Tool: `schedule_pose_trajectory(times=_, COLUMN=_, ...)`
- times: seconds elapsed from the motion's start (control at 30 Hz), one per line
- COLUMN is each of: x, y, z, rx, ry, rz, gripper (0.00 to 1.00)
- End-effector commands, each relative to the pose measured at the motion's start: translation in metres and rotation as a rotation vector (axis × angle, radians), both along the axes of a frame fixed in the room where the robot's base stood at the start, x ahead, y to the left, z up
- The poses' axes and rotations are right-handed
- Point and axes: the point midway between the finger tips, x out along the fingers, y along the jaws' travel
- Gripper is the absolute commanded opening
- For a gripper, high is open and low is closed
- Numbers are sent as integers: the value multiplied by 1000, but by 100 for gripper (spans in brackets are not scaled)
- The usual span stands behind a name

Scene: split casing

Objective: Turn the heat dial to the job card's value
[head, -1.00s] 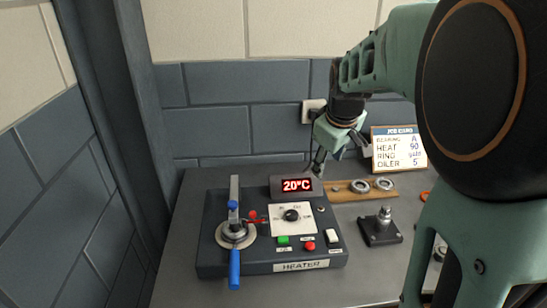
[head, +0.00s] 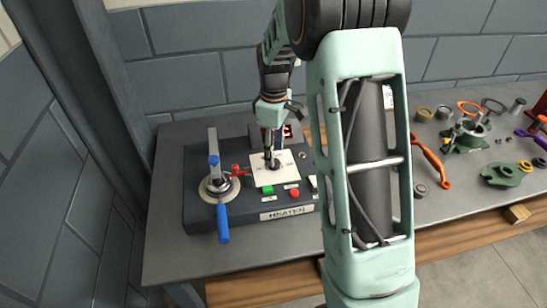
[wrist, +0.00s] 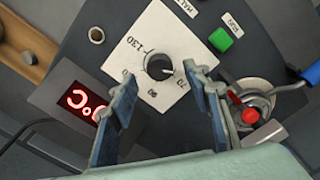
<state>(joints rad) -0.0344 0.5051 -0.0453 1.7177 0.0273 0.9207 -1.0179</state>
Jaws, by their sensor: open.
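The heat dial (wrist: 158,67) is a round black knob on a white scale plate (wrist: 140,35), with 130, 90 and 70 legible in the wrist view. My gripper (wrist: 160,73) is open, its two fingertips on either side of the dial; I cannot tell whether they touch it. In the head view my gripper (head: 271,160) is over the plate and hides most of the dial. The red display (wrist: 82,103) shows °C in the wrist view; its digits are cut off by the view or hidden.
The heater box (head: 205,150) carries a lever with a blue handle (head: 222,222), a red clamp handle (head: 237,170), a green button (head: 267,189) and a red button (head: 295,193). Rings, an orange handle (head: 430,160) and green parts lie on the bench to the right.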

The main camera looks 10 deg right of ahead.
Motion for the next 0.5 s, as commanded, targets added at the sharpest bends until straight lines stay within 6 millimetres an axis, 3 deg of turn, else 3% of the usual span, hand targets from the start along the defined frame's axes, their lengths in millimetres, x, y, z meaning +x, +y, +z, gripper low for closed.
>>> schedule_pose_trajectory(times=0.2, x=0, y=0, z=-29, rx=0, ry=1, rz=-1, gripper=45)
schedule_pose_trajectory(times=0.5, x=0, y=0, z=-37, rx=0, ry=-1, rz=-1, gripper=45)
